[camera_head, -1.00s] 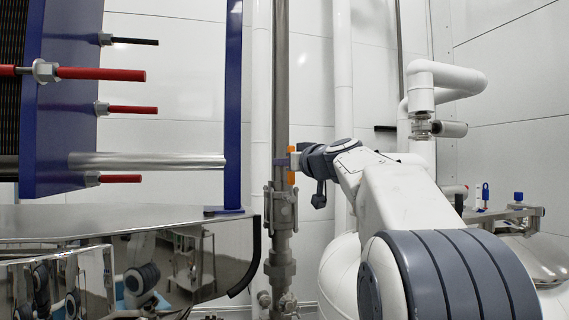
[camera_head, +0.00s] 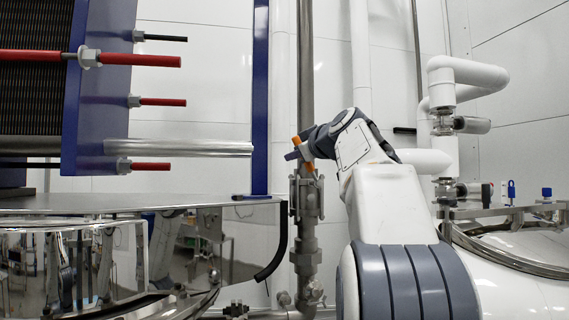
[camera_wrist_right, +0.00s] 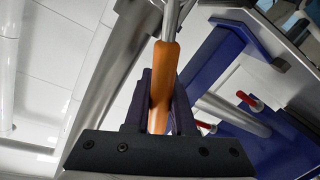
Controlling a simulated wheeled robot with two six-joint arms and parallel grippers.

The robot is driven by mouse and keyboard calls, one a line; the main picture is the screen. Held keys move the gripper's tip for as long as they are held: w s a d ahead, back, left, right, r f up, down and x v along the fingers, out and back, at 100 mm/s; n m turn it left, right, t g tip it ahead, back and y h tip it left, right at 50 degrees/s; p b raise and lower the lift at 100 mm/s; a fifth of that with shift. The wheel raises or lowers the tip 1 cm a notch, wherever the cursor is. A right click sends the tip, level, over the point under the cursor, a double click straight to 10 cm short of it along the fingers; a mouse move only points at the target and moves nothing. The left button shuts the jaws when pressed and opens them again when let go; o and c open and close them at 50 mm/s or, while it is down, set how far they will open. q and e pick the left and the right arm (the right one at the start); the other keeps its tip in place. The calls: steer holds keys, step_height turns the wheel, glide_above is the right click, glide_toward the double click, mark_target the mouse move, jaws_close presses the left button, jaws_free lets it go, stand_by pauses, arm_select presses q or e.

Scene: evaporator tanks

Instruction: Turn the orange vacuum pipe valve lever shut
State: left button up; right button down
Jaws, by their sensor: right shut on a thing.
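The orange valve lever (camera_head: 296,141) shows in the head view as small orange parts around my right gripper (camera_head: 300,152), in front of the steel vacuum pipe (camera_head: 306,75). The gripper hides most of the lever. The valve body (camera_head: 306,197) is on the pipe just below. In the right wrist view the orange lever grip (camera_wrist_right: 163,75) lies lengthwise between the dark fingers of the gripper (camera_wrist_right: 159,100), which are shut on it. Its bare metal stem (camera_wrist_right: 172,20) runs on toward the top edge. My left gripper is not in view.
A blue frame post (camera_head: 260,100) and a polished steel tank (camera_head: 150,203) stand left of the pipe. Red-capped rods (camera_head: 140,61) stick out at upper left. White piping (camera_head: 470,75) and another steel-rimmed tank (camera_head: 520,255) are at right.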

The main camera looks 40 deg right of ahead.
steer(key=w+a+f+n+g+h+b, duration=0.1)
steer(key=a+f+n+h+b, duration=0.1)
steer(key=a+f+n+b, duration=0.2)
steer(key=shift+w+f+n+g+b, duration=0.4)
steer(key=shift+f+n+b, duration=1.6)
steer(key=shift+n, duration=1.3)
steer(key=shift+d+f, duration=0.1)
steer(key=shift+f, duration=0.05)
steer(key=c, duration=0.8)
jaws_free()
steer(key=shift+o, duration=0.2)
